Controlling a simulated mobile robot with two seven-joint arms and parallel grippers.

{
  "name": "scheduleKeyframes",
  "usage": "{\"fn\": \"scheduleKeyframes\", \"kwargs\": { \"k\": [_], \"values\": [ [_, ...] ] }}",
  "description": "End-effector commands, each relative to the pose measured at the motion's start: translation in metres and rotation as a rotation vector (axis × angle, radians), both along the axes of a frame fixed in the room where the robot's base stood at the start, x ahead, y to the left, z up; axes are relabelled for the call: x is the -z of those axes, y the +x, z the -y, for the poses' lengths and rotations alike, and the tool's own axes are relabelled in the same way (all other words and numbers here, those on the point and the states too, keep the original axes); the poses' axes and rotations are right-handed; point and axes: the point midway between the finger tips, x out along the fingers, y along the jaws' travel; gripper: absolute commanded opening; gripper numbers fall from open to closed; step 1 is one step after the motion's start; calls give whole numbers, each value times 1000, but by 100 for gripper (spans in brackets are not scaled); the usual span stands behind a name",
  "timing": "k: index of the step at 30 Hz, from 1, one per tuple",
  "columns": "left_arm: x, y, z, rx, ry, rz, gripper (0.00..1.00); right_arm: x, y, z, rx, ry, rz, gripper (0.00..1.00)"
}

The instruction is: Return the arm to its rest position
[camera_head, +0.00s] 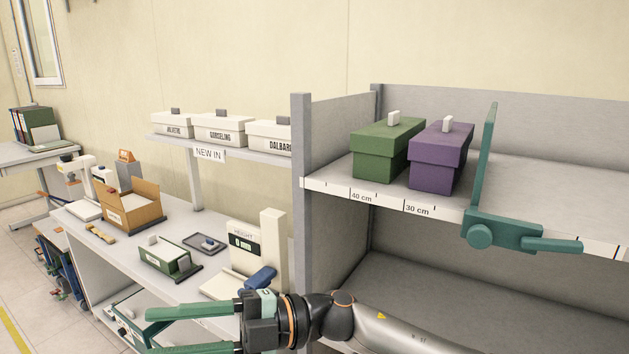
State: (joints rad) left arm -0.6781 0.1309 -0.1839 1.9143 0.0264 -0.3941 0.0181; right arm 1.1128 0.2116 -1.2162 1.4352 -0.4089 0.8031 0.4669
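My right arm comes in from the lower right, and its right gripper (148,332) is at the bottom left of the head view. Its two green fingers point left and stand apart with nothing between them, so it is open. The gripper is in front of the workbench (221,262), and the lower finger is close to the picture's bottom edge. My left gripper is not in view.
A grey shelf (330,189) on the right carries a green box (385,153), a purple box (438,160) and a teal sliding gauge (497,229). The workbench holds a cardboard box (131,207) and a green open box (165,262). White boxes (220,130) stand behind.

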Motion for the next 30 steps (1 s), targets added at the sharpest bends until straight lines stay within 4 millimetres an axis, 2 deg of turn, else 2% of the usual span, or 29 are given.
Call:
{"fn": "scheduleKeyframes", "kwargs": {
  "k": [5, 8, 11, 14, 19, 23, 26, 30],
  "values": [
    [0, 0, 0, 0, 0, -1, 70, 10, 24, 9, 189, 186, -253, 44],
    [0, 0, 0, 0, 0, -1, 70, 25, 43, 23, 314, 258, -392, 44],
    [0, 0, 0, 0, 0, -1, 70, 48, 62, 43, 448, 311, -534, 44],
    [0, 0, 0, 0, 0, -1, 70, 80, 79, 67, 590, 343, -678, 44],
    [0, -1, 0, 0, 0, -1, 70, 155, 92, 117, 841, 344, -923, 44],
    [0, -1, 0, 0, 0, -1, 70, 223, 84, 161, 1036, 303, -1108, 44],
    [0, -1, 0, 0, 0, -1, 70, 279, 65, 198, 1186, 245, -1246, 44],
    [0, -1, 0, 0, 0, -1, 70, 354, 16, 250, 1386, 128, -1431, 44]
  ]
}}
